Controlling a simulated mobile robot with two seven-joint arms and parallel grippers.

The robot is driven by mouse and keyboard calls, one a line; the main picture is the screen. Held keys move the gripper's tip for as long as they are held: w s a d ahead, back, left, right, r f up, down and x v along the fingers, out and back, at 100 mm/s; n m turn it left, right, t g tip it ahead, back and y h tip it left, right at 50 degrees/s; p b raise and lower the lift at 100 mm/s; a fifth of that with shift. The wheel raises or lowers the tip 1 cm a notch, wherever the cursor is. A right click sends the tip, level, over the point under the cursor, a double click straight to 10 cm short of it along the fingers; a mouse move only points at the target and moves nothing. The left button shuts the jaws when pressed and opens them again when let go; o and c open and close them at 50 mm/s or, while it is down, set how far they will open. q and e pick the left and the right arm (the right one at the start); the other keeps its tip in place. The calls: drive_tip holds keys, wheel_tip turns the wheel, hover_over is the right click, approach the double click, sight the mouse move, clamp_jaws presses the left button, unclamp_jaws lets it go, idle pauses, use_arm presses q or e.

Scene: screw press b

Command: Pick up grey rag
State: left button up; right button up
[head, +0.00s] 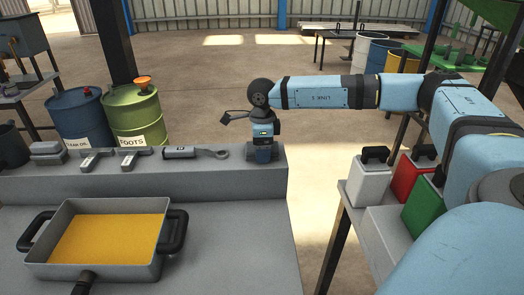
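A grey, folded, rag-like item (48,149) lies at the left end of the raised grey ledge; I cannot tell for certain that it is the grey rag. My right gripper (262,158) points down at the right end of the ledge, far to the right of that item. Its fingers are small and dark here, and I cannot tell whether they are open or shut, or whether anything is between them. My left gripper is not in view.
On the ledge (130,185) stand two grey T-shaped fittings (97,158) and a grey ring-ended tool (195,152). A two-handled pan (57,272) of yellow liquid sits in front. Blue (80,117) and green (133,112) drums stand behind. White (369,184), red and green cans stand right.

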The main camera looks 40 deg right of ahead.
drive_tip(key=c, duration=0.6)
drive_tip(key=shift+o, duration=0.2)
wheel_tip(320, 180, up, 20)
drive_tip(key=p, duration=0.2)
drive_tip(key=o, duration=0.3)
drive_tip(key=c, duration=0.4)
drive_tip(key=shift+o, duration=0.2)
